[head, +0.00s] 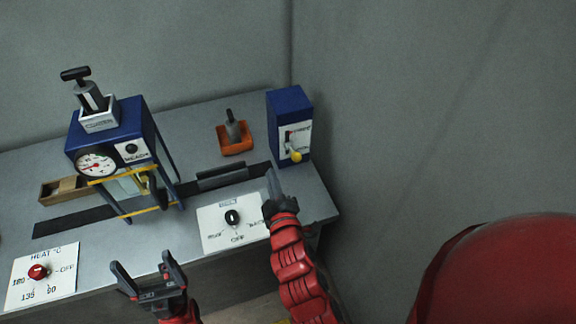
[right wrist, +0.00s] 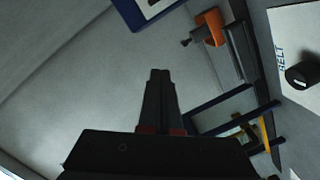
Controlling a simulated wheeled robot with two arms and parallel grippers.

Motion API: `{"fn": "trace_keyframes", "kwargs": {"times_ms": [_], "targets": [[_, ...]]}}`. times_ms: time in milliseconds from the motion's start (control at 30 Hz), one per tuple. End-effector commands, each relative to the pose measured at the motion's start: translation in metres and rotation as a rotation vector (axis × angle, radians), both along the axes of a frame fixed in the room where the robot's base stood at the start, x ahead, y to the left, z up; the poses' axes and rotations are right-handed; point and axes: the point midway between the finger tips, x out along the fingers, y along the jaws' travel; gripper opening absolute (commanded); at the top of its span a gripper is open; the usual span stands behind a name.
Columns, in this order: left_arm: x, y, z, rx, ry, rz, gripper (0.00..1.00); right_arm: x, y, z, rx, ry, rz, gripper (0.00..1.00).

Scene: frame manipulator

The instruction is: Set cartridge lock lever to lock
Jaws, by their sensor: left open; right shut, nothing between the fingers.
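A blue box (head: 290,125) stands at the back right of the bench. Its white front plate has a slot, a small lever with a yellow knob (head: 295,156) at the low end, and lettering too small to read. I cannot tell whether this is the cartridge lock lever. My right gripper (head: 270,174) is shut and empty, to the left of the knob in the head view and apart from it. In the right wrist view its fingers (right wrist: 160,76) are together, with part of the blue box at the top edge. My left gripper (head: 142,262) is open and empty at the front.
A blue frame machine (head: 112,130) with gauge and top plunger stands left. An orange tray (head: 236,150) holds a grey part. A dial panel (head: 215,238), labelled BELT in the wrist view (right wrist: 280,45), and a heat dial (head: 38,271) lie in front. Grey walls close the back and right.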

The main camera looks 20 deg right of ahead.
Motion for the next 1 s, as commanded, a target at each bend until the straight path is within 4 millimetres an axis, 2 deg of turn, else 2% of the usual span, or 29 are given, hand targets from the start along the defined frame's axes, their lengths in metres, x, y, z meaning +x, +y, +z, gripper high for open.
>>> {"fn": "trace_keyframes", "kwargs": {"times_ms": [200,633,767,867,900,1000], "targets": [[0.0,0.0,0.005,0.0,0.0,0.0,0.89,-0.009,-0.023,-0.005,-0.03,0.092,-0.084,0.0],[0.0,0.0,0.002,0.0,0.0,0.0,0.89,-0.008,-0.026,-0.008,-0.032,0.098,-0.092,0.0],[0.0,0.0,-0.009,0.0,0.0,0.0,0.89,0.003,-0.028,-0.013,-0.03,0.096,-0.094,0.0],[0.0,0.0,-0.019,0.0,0.0,0.0,0.89,0.019,-0.032,-0.015,-0.031,0.095,-0.095,0.0],[0.0,0.0,-0.005,0.0,0.001,0.0,0.89,0.025,-0.032,-0.008,-0.033,0.101,-0.095,0.0],[0.0,0.0,0.006,0.0,-0.001,0.0,0.89,0.043,-0.036,-0.011,-0.032,0.103,-0.095,0.0]]}}
